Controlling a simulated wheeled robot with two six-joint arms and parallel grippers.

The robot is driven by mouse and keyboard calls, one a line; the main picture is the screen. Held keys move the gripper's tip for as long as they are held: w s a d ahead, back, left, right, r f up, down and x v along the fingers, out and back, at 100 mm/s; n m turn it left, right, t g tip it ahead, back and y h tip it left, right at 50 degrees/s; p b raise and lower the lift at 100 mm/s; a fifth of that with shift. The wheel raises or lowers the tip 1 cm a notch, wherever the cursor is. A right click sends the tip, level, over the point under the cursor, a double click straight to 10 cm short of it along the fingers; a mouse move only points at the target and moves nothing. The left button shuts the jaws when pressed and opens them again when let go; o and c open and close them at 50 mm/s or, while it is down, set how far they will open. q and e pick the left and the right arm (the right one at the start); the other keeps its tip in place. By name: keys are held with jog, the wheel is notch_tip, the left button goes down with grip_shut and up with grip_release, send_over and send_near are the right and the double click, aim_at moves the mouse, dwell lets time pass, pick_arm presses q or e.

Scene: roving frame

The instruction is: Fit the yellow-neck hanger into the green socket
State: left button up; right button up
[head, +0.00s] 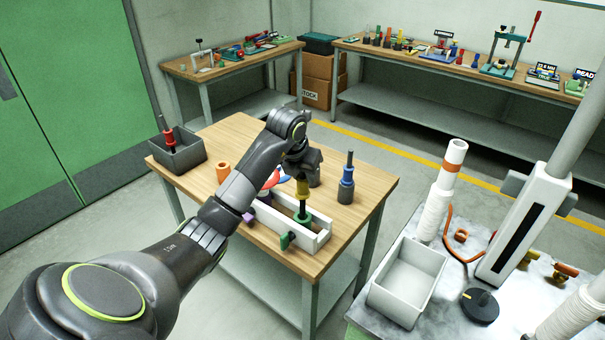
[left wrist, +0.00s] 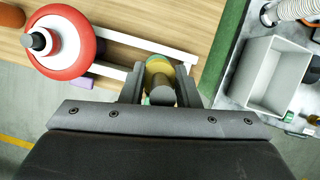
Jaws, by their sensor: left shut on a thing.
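My left gripper (head: 301,168) is shut on the yellow-neck hanger (head: 302,188), just below the wrist. The hanger is upright, with its yellow neck under the fingers and a dark shaft pointing down. The shaft's lower end is at the green socket (head: 304,219) in the white rack (head: 318,241); I cannot tell how far in it is. In the left wrist view the yellow neck (left wrist: 158,68) shows between the fingers (left wrist: 160,88), above the white rack (left wrist: 130,40). My right gripper is not in view.
A blue-collared dark piece (head: 347,185) stands right of the rack. An orange ring piece (head: 223,172) and a grey bin (head: 190,152) with a red-collared piece are at left. A grey tray (head: 432,262) is at right.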

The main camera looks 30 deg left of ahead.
aim_at(302, 190)
pick_arm(q)
jog(key=shift+f+b, duration=1.05)
jog(key=shift+f, duration=0.3)
jog(key=shift+r, duration=0.1)
jog(key=shift+f, duration=0.2)
jog(key=shift+f+b, duration=1.15)
jog(key=shift+b, duration=0.05)
dwell(0.5)
